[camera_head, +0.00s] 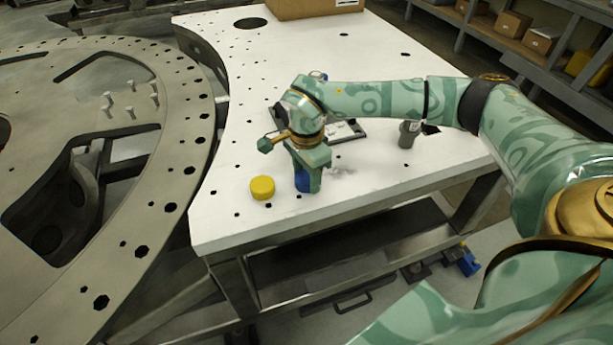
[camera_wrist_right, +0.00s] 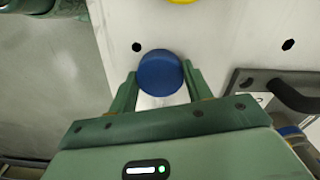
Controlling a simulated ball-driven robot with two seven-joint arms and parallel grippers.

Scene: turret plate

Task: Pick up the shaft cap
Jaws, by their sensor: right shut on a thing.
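A blue round cap (camera_head: 302,182), which I take as the shaft cap, is at the white table's near part. It also shows as a blue disc in the right wrist view (camera_wrist_right: 160,72). My right gripper (camera_head: 307,186) points down and is shut on the blue cap, with one finger on each side of it. The fingers partly hide the cap in the head view. I cannot tell whether the cap touches the table. My left gripper is not in view.
A yellow round piece (camera_head: 262,187) sits on the white table (camera_head: 240,222), left of my right gripper. A dark-edged tray (camera_head: 348,132) lies behind the gripper, and a grey cup (camera_head: 408,135) stands to the right. The large holed turret plate (camera_head: 180,150) is at left.

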